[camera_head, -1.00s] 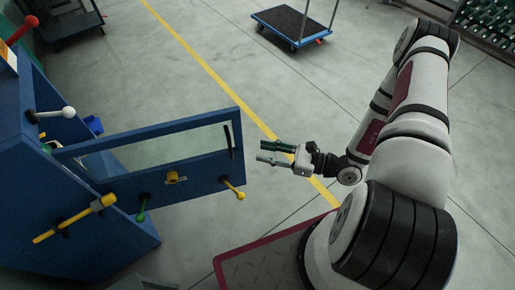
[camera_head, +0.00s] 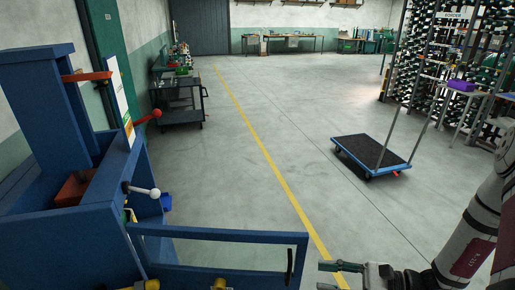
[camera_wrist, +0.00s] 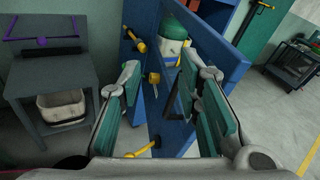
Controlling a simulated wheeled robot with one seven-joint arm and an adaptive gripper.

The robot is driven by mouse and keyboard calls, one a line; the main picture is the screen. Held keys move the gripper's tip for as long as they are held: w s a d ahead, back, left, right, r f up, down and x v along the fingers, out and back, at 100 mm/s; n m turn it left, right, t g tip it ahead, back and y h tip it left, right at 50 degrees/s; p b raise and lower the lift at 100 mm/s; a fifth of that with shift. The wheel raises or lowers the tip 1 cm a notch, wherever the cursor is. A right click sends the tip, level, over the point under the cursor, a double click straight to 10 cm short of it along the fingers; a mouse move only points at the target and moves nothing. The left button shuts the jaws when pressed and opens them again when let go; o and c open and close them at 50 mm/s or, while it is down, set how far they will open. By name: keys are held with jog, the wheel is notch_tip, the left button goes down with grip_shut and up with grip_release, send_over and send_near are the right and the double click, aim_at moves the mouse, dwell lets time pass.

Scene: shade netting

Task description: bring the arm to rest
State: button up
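My arm (camera_head: 475,240) is at the lower right of the head view, partly cut off by the frame edge. My gripper (camera_head: 340,275) is at the bottom edge of that view, just right of the blue hinged frame (camera_head: 225,235), with a gap between them. In the wrist view, my gripper (camera_wrist: 170,85) has its two green-padded fingers spread apart with nothing between them. Beyond the fingers stands a blue panel (camera_wrist: 215,75) with yellow handles (camera_wrist: 138,42).
A blue cabinet (camera_head: 75,245) with a white-knobbed lever (camera_head: 152,192) stands left. A flat cart (camera_head: 368,152) is to the right on the floor. A grey table (camera_wrist: 50,80) with a bin (camera_wrist: 62,106) shows in the wrist view. The middle floor is clear.

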jog(key=s+r+n+h, duration=0.3)
jog(key=r+n+h, duration=0.2)
jog(key=r, duration=0.4)
jog(key=s+d+r+n+h+b, duration=0.1)
jog(key=s+r+n+h, duration=0.3)
jog(key=r+n, duration=0.3)
jog(key=s+r+n+t+h, duration=0.1)
jog(key=s+r+n+h, duration=0.2)
jog(key=r, duration=0.9)
jog(key=shift+s+d+r+n+h, duration=0.2)
jog(key=shift+r+n+h, duration=0.2)
jog(key=shift+n+h, duration=1.5)
